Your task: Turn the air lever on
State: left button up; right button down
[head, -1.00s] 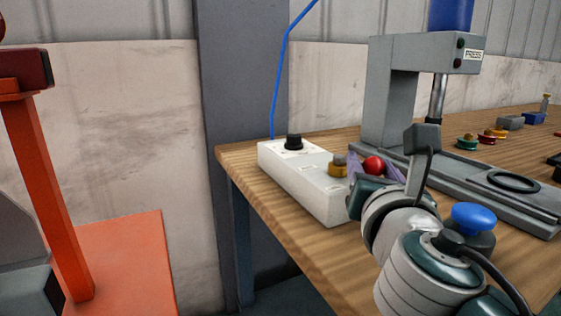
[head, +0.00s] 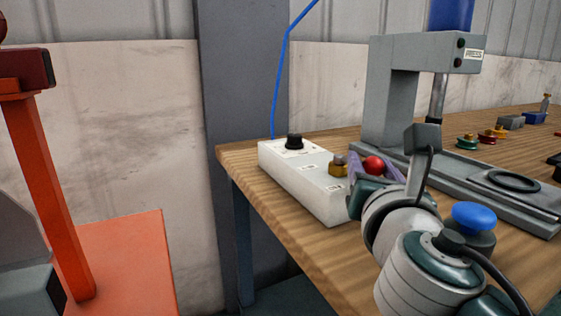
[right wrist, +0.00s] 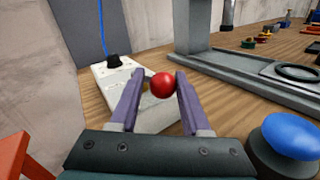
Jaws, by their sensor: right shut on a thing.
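The air lever shows as a red ball knob (head: 374,163) next to a brass valve body (head: 339,169) at the near end of a white box (head: 312,187) on the bench. In the right wrist view the red knob (right wrist: 162,85) sits between the fingertips. My right gripper (head: 372,170) is shut on this knob, with one purple finger on each side. It also shows in the right wrist view (right wrist: 158,88). The lever's arm and most of the brass body are hidden behind the knob and a finger in that view. My left gripper is not in view.
A black dial (head: 294,142) tops the box's far end, near a blue hose (head: 276,90). A grey press (head: 392,95) stands behind my right gripper. A blue mushroom button (head: 474,216) is close on the right. An orange frame (head: 45,190) stands at the left.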

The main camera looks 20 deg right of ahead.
jog(key=shift+s+d+f, duration=0.1)
jog(key=shift+d+f, duration=0.15)
